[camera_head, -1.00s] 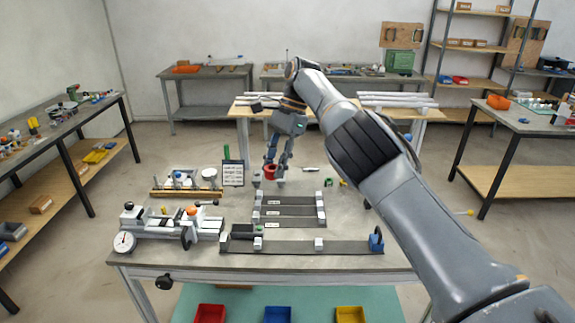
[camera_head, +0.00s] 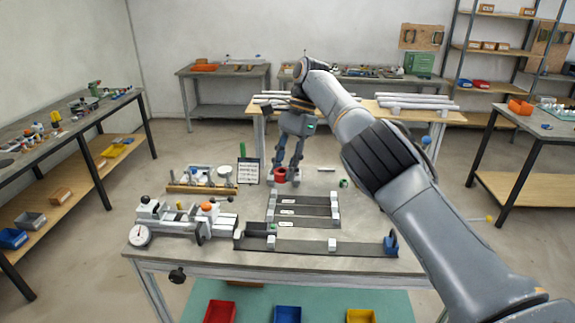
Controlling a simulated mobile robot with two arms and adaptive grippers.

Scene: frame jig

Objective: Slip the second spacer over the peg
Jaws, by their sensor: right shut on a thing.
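My right gripper (camera_head: 286,178) points down near the back middle of the work table (camera_head: 210,256). A red, round, ring-like part, seemingly the spacer (camera_head: 280,175), shows between its fingertips. The gripper is shut on it, though the fingers cover part of it and it is small in this view. Whether it touches anything below is not clear. I cannot make out the peg or another spacer. My left gripper is not in view.
Just in front of the gripper lie dark bars with white blocks (camera_head: 333,197). A clamp fixture with a dial (camera_head: 140,235) and a small sign (camera_head: 249,171) stand left. The front right tabletop is mostly clear.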

